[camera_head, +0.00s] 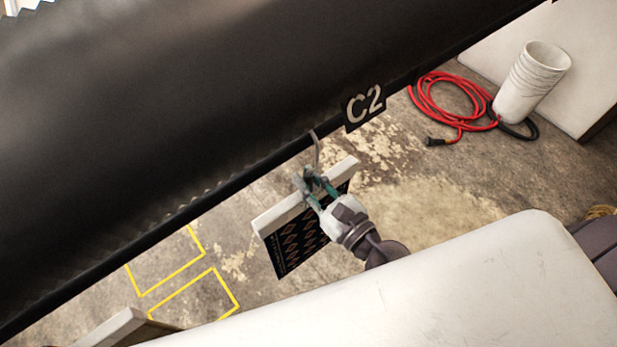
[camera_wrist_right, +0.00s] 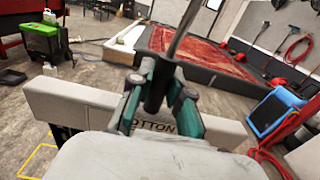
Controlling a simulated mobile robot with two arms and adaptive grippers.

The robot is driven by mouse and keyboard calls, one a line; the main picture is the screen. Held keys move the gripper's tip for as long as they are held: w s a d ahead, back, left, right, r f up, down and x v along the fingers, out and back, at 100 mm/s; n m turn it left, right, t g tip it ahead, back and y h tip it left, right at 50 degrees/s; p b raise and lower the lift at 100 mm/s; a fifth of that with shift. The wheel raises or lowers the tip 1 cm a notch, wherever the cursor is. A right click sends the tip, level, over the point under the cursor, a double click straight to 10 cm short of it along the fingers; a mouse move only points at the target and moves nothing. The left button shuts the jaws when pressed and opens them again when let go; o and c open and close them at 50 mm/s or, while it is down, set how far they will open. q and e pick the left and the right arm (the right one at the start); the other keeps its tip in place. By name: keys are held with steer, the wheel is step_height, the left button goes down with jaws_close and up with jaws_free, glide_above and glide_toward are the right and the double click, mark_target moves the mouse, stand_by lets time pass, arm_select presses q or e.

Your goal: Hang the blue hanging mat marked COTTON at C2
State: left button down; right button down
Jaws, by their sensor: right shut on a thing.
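The hanging mat (camera_head: 288,243) shows in the head view as a dark panel with orange-brown diamond patterns, below a pale bar (camera_head: 275,217). In the wrist view the pale bar (camera_wrist_right: 75,103) bears dark lettering, partly hidden, of which "OTTON" reads. My right gripper (camera_head: 314,184) is shut on the dark stem of the hanger (camera_wrist_right: 156,88) above the bar. A grey hook (camera_head: 315,146) rises from it to the lower edge of the big dark rail, just left of the C2 sign (camera_head: 365,104). I cannot tell whether the hook is over the rail. My left gripper is not in view.
The dark rail (camera_head: 180,100) crosses the head view diagonally. Yellow outlines (camera_head: 190,290) mark the floor. The wrist view shows a red rug (camera_wrist_right: 205,48) and a blue object (camera_wrist_right: 277,113).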

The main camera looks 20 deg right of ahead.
steer(key=shift+f, duration=0.35)
